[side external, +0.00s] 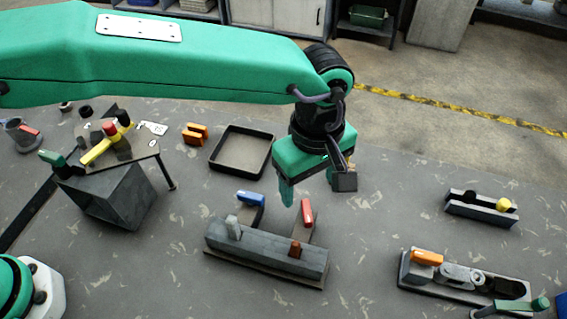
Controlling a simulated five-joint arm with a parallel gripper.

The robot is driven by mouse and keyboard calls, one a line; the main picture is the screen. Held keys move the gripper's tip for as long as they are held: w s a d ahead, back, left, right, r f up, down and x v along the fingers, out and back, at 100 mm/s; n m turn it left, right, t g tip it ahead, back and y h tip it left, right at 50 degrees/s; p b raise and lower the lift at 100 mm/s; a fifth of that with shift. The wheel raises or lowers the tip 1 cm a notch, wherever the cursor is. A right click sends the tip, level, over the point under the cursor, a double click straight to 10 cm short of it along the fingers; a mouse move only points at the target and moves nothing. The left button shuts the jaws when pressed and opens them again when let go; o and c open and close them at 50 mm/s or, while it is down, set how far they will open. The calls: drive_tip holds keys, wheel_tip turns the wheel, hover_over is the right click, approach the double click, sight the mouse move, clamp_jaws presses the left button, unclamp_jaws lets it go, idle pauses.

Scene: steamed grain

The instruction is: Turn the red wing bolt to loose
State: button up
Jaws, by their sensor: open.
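A grey block fixture (265,250) lies on the table below my gripper. A bright red upright piece (307,212) stands at its back right, and a smaller dark red piece (295,249) sits on its top near the right end. Either could be the red wing bolt; its shape and turn are too small to tell. My gripper (309,192) points down, open and empty, just above and behind the bright red piece. Its fingers appear apart from the fixture.
A blue piece (250,199) and a light grey wing (233,227) are on the fixture's left side. A black tray (241,151) and an orange clamp (195,133) lie behind. Another fixture with an orange handle (426,257) stands right. The table between them is clear.

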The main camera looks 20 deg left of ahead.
sight(307, 210)
drive_tip(key=m, duration=0.5)
drive_tip(key=shift+m, duration=0.4)
drive_tip(key=m, duration=1.7)
drive_tip(key=shift+f, duration=0.2)
drive_tip(key=shift+f, duration=3.8)
